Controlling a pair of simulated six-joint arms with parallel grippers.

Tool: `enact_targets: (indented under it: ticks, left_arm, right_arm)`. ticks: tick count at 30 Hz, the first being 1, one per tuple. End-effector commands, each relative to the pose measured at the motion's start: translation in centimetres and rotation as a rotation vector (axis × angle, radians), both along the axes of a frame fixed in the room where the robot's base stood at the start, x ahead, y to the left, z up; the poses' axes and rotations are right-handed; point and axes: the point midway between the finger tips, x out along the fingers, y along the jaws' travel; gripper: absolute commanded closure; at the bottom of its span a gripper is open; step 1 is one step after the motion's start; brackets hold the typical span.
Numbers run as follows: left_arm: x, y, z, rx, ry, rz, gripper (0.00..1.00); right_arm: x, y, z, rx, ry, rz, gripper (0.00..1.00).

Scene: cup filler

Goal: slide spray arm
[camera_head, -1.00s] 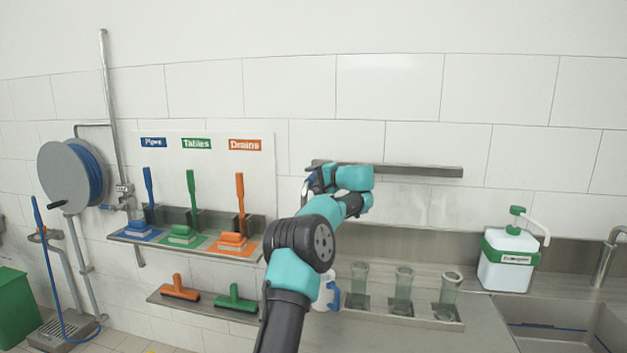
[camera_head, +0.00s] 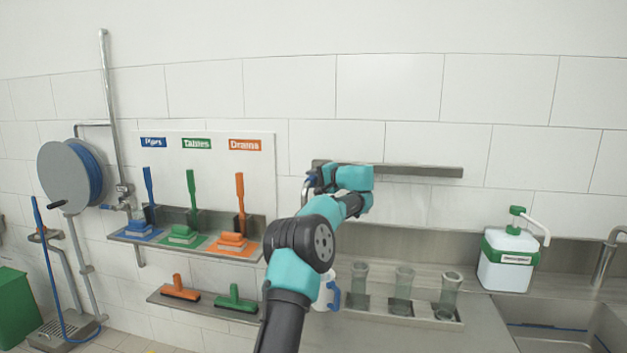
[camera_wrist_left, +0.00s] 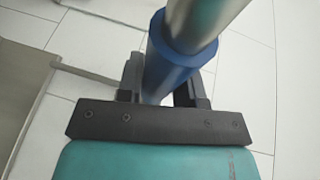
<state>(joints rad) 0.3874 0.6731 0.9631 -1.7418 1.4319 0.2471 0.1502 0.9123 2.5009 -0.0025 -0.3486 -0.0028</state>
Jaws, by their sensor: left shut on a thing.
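My left gripper (camera_wrist_left: 165,88) is shut on a blue sleeve (camera_wrist_left: 178,62) on a metal tube (camera_wrist_left: 203,18), which looks like the spray arm. The two dark fingers stand on either side of the sleeve in the left wrist view. In the head view my left gripper (camera_head: 312,185) is at the left end of a grey wall rail (camera_head: 425,171). Much of the held part is hidden behind my arm there. Three clear cups stand below and to the right: the left one (camera_head: 360,284), the middle one (camera_head: 403,288) and the right one (camera_head: 448,295). My right gripper is out of view.
A white and blue item (camera_head: 331,290) is partly hidden by my arm beside the cups. A dispenser bottle (camera_head: 508,260) stands by the sink (camera_head: 545,312). Brushes on a shelf (camera_head: 195,252) and a hose reel (camera_head: 72,178) are left. The wall above the rail is clear.

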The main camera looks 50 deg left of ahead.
Motion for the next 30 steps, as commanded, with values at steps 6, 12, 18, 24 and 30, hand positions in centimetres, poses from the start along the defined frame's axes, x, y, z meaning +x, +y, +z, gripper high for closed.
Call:
enact_targets:
  ticks: [6, 12, 18, 24, 30]
  left_arm:
    - [2.0, -2.5, -0.1, -0.001, -0.001, -0.003, 1.0]
    - [3.6, -4.8, 0.0, -0.001, -0.002, -0.002, 1.0]
    - [3.6, -4.8, 0.0, 0.0, -0.001, -0.002, 1.0]
    - [3.6, -4.8, 0.0, 0.0, 0.0, -0.001, 0.55]
    - [3.6, -4.8, 0.0, 0.0, 0.0, 0.0, 0.41]
  right_arm:
    - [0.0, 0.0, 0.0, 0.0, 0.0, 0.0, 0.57]
    - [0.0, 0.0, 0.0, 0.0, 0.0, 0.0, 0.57]
    - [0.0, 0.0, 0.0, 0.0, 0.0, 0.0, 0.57]
    - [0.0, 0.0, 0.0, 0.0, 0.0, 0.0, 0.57]
    - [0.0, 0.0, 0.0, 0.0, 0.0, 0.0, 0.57]
